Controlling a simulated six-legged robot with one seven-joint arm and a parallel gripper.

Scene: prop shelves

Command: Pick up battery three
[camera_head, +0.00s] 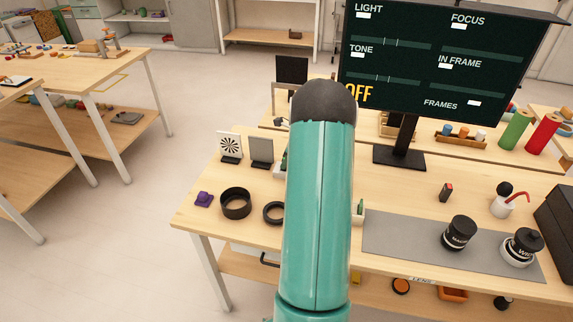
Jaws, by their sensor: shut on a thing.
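My teal arm with its dark rounded joint rises through the middle of the view and hides part of the table behind it. My gripper is not visible, so I cannot see what it holds. A small black block with a red top (446,192) stands upright on the table, right of the arm; it may be a battery, but no number can be read on it. A small green item (361,207) shows in a pale holder at the arm's right edge, partly hidden. No thing marked as battery three can be made out.
Black rings (236,203), a purple piece (204,199) and a patterned card (230,147) stand at left. A large screen (450,60) stands behind. Floor at left is clear.

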